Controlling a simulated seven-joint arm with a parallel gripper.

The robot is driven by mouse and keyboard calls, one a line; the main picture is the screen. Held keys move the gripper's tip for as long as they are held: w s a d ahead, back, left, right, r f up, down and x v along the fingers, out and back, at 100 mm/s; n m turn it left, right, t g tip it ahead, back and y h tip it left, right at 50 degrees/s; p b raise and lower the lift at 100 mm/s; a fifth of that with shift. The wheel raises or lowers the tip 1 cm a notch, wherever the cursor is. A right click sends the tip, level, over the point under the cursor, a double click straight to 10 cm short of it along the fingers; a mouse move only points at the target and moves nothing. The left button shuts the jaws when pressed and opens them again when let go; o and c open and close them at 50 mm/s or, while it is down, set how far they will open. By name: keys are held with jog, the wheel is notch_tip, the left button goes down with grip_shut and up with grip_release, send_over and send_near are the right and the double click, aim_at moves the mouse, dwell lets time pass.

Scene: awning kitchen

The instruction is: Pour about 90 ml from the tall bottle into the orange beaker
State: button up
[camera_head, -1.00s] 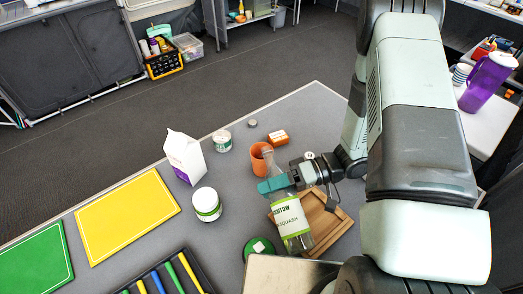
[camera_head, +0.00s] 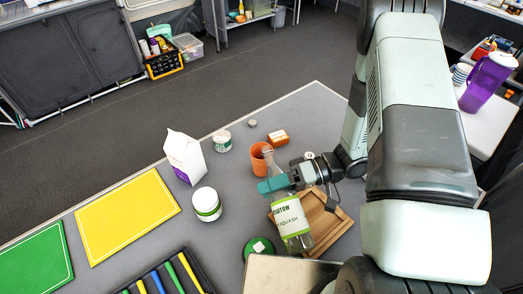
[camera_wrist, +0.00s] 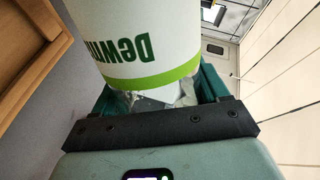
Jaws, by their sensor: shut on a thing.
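The orange beaker (camera_head: 258,160) stands on the table just beyond the gripper. In the head view the bottle's neck overlaps the beaker's right side; I cannot tell whether the mouth is over its opening. No stream shows, and the beaker's inside is not clear. The bottle's label also fills the wrist view (camera_wrist: 150,45).
A wooden tray (camera_head: 338,226) lies under and right of the bottle. A green round item (camera_head: 258,249), white tub (camera_head: 206,204), milk carton (camera_head: 185,158), small tub (camera_head: 222,141) and orange box (camera_head: 278,138) stand around. Yellow (camera_head: 127,215) and green boards lie left.

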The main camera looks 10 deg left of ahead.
aim_at(268, 158)
jog(key=shift+w+a+r+n, duration=0.15)
jog(key=shift+r+n, duration=0.15)
jog(key=shift+r, duration=0.2)
jog(key=w+r+n, duration=0.1)
jog(key=r, duration=0.1)
jog(key=w+r+n+t+y, duration=0.1)
jog(key=n, duration=0.1)
jog(key=w+a+r+n, duration=0.1)
jog(key=r, duration=0.1)
jog(key=shift+a+r+n+t+y, duration=0.1)
jog(key=shift+r+n+t+y, duration=0.2)
jog(key=shift+n+t, duration=0.1)
jog(key=shift+r+n, duration=0.3)
jog(key=shift+n, duration=0.6)
jog(key=shift+f+n+y, duration=0.25)
jog(key=shift+n+y, duration=0.15)
jog(key=n, duration=0.2)
jog(key=n+y, duration=0.1)
jog(key=n, duration=0.1)
jog(key=shift+w+r, duration=0.1)
jog(key=shift+w, duration=0.15)
jog(key=shift+r, duration=0.1)
